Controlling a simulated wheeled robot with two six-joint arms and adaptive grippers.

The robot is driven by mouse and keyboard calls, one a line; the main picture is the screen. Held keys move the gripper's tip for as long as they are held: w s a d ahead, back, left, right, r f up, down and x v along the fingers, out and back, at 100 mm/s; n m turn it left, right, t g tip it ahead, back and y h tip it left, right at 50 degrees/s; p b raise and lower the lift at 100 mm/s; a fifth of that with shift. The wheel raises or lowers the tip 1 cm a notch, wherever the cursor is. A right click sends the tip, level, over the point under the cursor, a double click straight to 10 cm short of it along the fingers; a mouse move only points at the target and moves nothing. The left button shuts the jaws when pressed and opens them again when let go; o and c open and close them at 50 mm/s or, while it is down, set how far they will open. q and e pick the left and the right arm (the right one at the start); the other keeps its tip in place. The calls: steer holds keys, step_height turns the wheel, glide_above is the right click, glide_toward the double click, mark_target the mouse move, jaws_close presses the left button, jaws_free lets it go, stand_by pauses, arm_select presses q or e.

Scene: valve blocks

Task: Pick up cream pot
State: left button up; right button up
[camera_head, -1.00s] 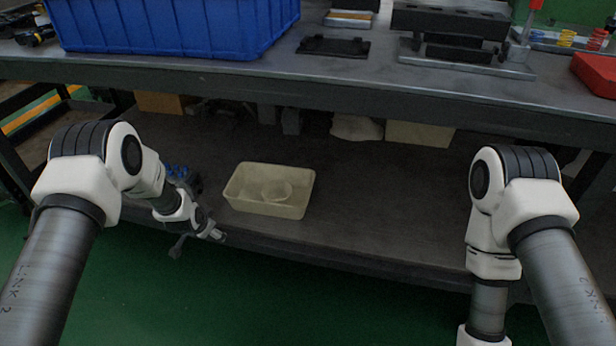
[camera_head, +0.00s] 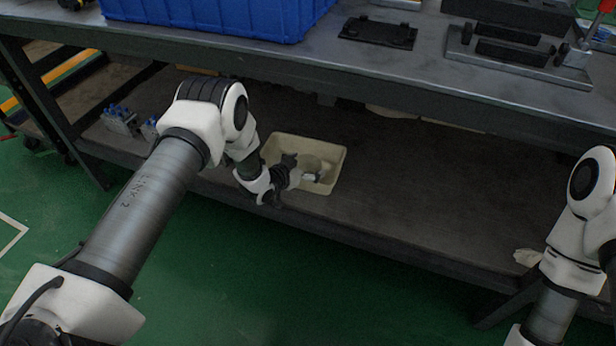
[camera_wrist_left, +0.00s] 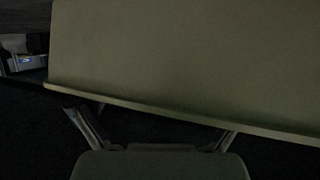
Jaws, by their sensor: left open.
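In the left wrist view, a large cream surface (camera_wrist_left: 190,60), likely the bin's wall, fills the upper part just beyond the open fingers (camera_wrist_left: 155,135). The pot cannot be made out there. My right arm shows at the right of the head view, but its gripper is out of frame.
The workbench top (camera_head: 300,52) overhangs the lower shelf (camera_head: 400,200), with a blue crate (camera_head: 215,15) and dark metal fixtures (camera_head: 378,32) on it. Blue-topped valve blocks (camera_head: 120,120) stand at the shelf's left. The shelf right of the bin is mostly clear.

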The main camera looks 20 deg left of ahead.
arm_select(q)
steer(key=c, duration=0.9)
steer(key=shift+r, duration=0.1)
steer(key=shift+c, duration=0.2)
